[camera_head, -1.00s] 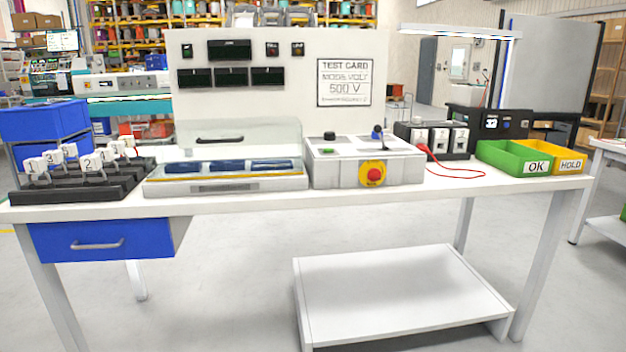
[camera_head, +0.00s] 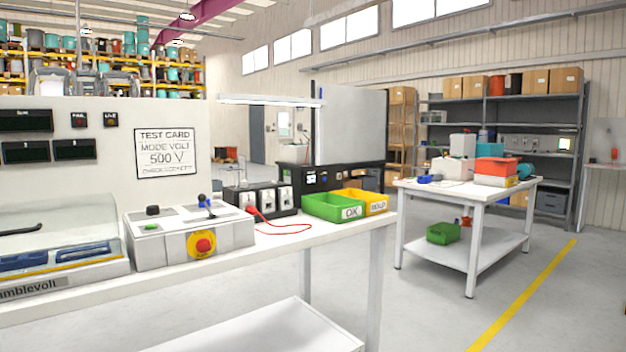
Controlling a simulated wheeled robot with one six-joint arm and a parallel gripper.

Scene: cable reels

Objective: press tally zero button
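No button in view is readably marked as a tally zero. A black unit (camera_head: 349,179) stands behind the bench, with a small lit display (camera_head: 311,178) and a small blue button (camera_head: 325,180) on its front; its lettering is too small to read. A light grey control box (camera_head: 152,252) on the bench carries a red knob on a yellow disc (camera_head: 204,245), a green button (camera_head: 151,227), a black knob (camera_head: 152,210) and a blue-and-black lever (camera_head: 207,205). My gripper is not in view.
The white bench (camera_head: 340,236) holds a clear-lidded tester (camera_head: 60,240), black socket blocks with a red cable (camera_head: 285,230), a green OK bin (camera_head: 330,207) and a yellow HOLD bin (camera_head: 374,199). A second white table (camera_head: 480,196) stands right. Floor between them is clear.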

